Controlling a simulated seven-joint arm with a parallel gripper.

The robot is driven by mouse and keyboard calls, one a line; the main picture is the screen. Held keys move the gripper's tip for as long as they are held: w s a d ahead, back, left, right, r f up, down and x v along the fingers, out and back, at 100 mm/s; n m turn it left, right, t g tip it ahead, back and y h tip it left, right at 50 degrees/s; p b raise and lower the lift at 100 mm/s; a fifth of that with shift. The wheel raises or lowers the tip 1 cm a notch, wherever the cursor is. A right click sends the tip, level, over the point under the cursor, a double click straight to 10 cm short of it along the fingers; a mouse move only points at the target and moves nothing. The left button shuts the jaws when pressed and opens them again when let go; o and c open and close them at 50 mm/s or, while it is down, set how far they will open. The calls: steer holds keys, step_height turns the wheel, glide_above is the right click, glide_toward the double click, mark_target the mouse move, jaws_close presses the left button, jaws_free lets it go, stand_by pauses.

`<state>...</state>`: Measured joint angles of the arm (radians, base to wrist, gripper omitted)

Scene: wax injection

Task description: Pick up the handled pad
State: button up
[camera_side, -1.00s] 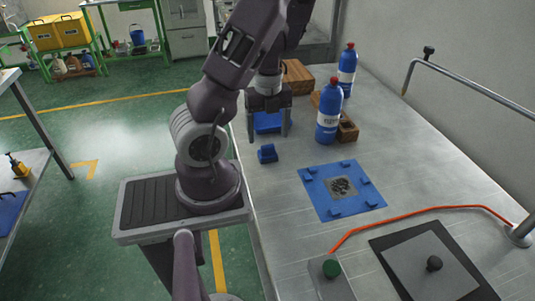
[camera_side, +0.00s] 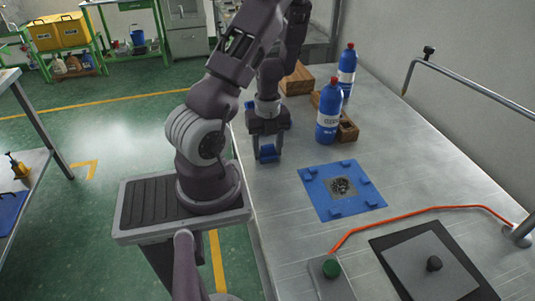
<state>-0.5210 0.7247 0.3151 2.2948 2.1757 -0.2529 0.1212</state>
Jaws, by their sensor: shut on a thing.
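The upper part of the pad is partly hidden between the fingers. The pad appears to be at or very near the table top; I cannot tell whether it is lifted.
A blue mold plate (camera_side: 316,192) with a dark patterned centre lies right of my gripper. Two blue bottles with red caps (camera_side: 328,113) stand behind, by a wooden box (camera_side: 348,130).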

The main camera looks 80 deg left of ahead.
mark_target(267, 145)
steer(key=shift+r, duration=0.1)
step_height(267, 145, up, 18)
stand_by(0.4)
